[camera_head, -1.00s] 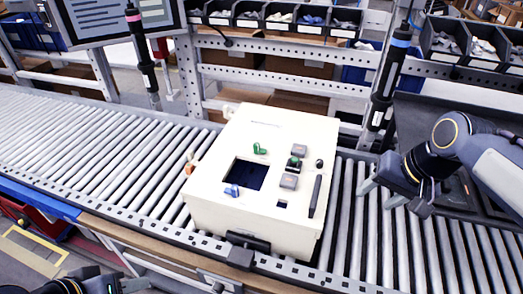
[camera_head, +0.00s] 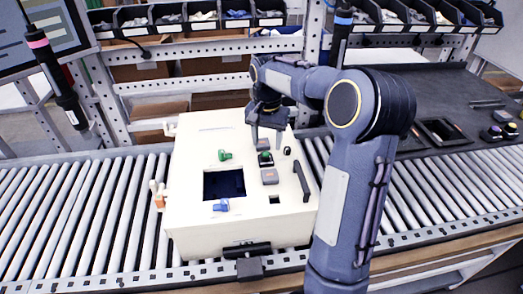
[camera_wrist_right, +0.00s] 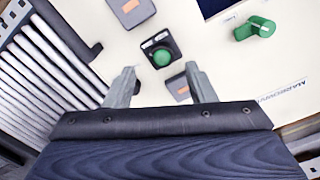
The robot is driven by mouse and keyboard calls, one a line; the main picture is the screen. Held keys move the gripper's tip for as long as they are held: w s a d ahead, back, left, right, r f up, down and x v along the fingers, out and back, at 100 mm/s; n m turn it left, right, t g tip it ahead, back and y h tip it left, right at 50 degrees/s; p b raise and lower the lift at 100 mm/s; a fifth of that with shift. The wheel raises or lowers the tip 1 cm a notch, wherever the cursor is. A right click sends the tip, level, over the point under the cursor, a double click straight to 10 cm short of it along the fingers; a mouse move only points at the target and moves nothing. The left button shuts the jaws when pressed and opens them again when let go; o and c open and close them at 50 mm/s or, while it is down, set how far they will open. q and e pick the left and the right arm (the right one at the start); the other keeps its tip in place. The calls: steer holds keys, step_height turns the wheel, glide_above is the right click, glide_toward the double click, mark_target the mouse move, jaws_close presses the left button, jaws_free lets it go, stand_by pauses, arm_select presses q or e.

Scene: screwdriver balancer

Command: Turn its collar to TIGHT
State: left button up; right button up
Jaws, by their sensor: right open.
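A black screwdriver with a pink collar band (camera_head: 37,43) hangs tilted at the upper left in the head view. A second dark screwdriver with a blue collar band (camera_head: 343,20) hangs at the upper middle, its lower part hidden behind my right arm. No TIGHT marking is readable on either. My right gripper (camera_head: 268,142) is open, pointing down over the back right of the white box (camera_head: 195,190). Its fingertips also show in the right wrist view (camera_wrist_right: 160,78), either side of a grey block, with nothing held. Both screwdrivers are apart from it. My left gripper is out of view.
The box stands on the roller conveyor (camera_head: 80,215). On it are a green button (camera_head: 265,158), grey blocks, a green knob (camera_head: 224,155), a blue knob (camera_head: 221,205) and a black handle (camera_head: 301,181). Part bins (camera_head: 200,18) line the back. A dark bench (camera_head: 450,105) is at right.

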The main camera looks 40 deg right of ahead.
mark_target(266, 153)
steer(key=shift+a+f, duration=0.1)
steer(key=shift+f, duration=2.1)
steer(key=c, duration=1)
